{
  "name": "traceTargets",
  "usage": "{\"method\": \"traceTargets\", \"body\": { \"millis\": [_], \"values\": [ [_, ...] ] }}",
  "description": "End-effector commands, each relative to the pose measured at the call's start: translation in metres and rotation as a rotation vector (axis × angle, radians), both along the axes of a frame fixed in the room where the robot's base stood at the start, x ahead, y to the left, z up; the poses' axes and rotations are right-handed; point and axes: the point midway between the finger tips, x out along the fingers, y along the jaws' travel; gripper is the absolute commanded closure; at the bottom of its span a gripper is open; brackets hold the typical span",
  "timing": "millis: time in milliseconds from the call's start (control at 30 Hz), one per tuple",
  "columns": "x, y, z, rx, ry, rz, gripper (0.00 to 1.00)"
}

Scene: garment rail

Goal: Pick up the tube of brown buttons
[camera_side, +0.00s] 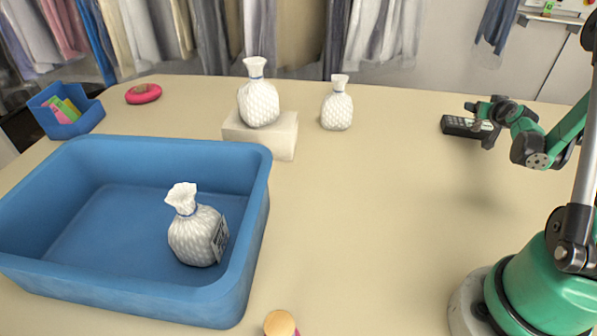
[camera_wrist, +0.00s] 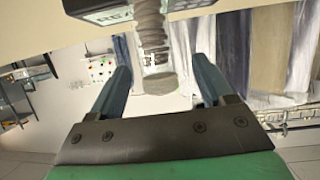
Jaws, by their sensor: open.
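A ribbed, grey-brown stack like a tube of buttons (camera_wrist: 152,30) shows in the wrist view, its round end lying between the finger lines; I take it for the tube of brown buttons. My gripper (camera_wrist: 160,66) is open around or just short of it, and I see no finger touching it. In the side view my gripper (camera_side: 482,119) is at the right of the table, low beside a dark device. There the tube is small and mostly hidden by the fingers.
The dark keypad device (camera_side: 457,125) lies beside my gripper. White bags stand on a block (camera_side: 275,143), on the table (camera_side: 337,108) and in a blue tray (camera_side: 258,225). A wood-topped item (camera_side: 280,323) is at the front edge. The middle table is clear.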

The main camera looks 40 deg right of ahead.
Motion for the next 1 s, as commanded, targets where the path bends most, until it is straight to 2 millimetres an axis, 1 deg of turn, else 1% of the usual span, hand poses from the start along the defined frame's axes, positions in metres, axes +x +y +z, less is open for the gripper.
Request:
{"method": "traceTargets", "body": {
  "millis": [33,167,433,467,500,567,600,667,700,733,1000],
  "values": [
    [0.0041,-0.0046,-0.0026,-0.001,0.001,0.000,0.26],
    [0.0102,-0.0117,-0.0064,0.000,0.000,0.000,0.26],
    [0.0116,-0.0134,-0.0072,0.000,0.000,0.000,0.26],
    [0.0117,-0.0133,-0.0072,0.000,0.000,0.000,0.29],
    [0.0116,-0.0134,-0.0071,0.000,0.000,0.000,0.41],
    [0.0116,-0.0133,-0.0071,0.000,0.000,0.000,0.58],
    [0.0116,-0.0133,-0.0071,0.000,0.000,0.000,0.69],
    [0.0116,-0.0133,-0.0071,0.000,0.000,0.000,0.86],
    [0.0116,-0.0133,-0.0071,0.000,0.000,0.000,0.97],
    [0.0116,-0.0133,-0.0071,0.000,0.000,0.000,1.00],
    [0.0115,-0.0133,-0.0066,0.000,0.000,0.000,1.00]
  ]
}}
